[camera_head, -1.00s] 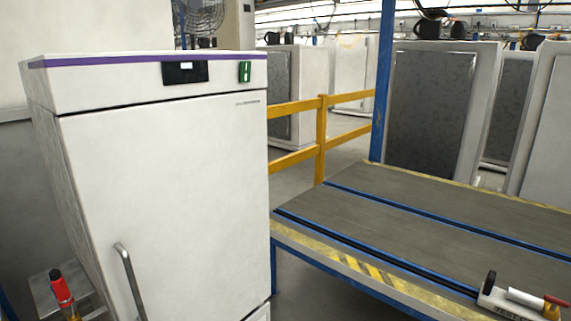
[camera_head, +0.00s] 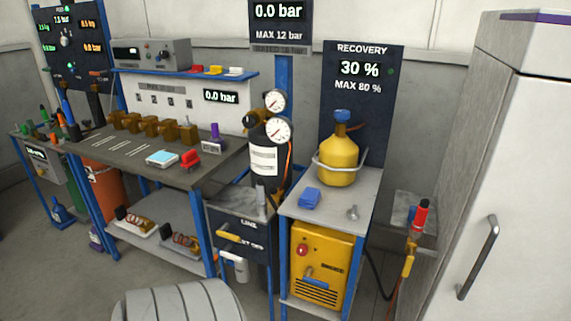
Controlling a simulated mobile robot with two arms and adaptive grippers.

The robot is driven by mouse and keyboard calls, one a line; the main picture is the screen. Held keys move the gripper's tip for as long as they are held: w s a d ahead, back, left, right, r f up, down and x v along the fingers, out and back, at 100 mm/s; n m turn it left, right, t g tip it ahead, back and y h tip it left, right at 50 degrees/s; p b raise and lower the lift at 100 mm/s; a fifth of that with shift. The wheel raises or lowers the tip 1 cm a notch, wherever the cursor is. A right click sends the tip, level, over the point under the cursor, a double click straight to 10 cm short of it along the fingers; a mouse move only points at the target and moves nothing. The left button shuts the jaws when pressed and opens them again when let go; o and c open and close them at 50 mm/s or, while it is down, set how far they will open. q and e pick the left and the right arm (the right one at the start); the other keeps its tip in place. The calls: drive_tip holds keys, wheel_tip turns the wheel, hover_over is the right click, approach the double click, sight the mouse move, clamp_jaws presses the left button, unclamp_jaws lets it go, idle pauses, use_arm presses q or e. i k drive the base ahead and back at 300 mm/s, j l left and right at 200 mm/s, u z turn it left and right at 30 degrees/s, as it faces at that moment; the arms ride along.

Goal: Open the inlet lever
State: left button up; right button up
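No lever is readably marked as inlet. A yellow machine (camera_head: 334,250) stands on the lower level of the recovery stand, with a red knob (camera_head: 302,250) and a blue lever-like handle (camera_head: 316,281) on its front; its small label is too small to read. A yellow lever (camera_head: 230,235) lies across the front of a dark box (camera_head: 250,212) to its left, with lettering that is only partly legible. Neither of my grippers is in view.
A yellow cylinder (camera_head: 338,161) stands on the stand's grey top (camera_head: 362,196) below a RECOVERY display (camera_head: 359,80) reading 30 %. A workbench (camera_head: 124,155) is at left. A white cabinet (camera_head: 500,190) stands at right. A red-handled tool (camera_head: 421,214) sits on a small shelf.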

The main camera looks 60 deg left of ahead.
sight(306, 277)
drive_tip(key=u, duration=1.7)
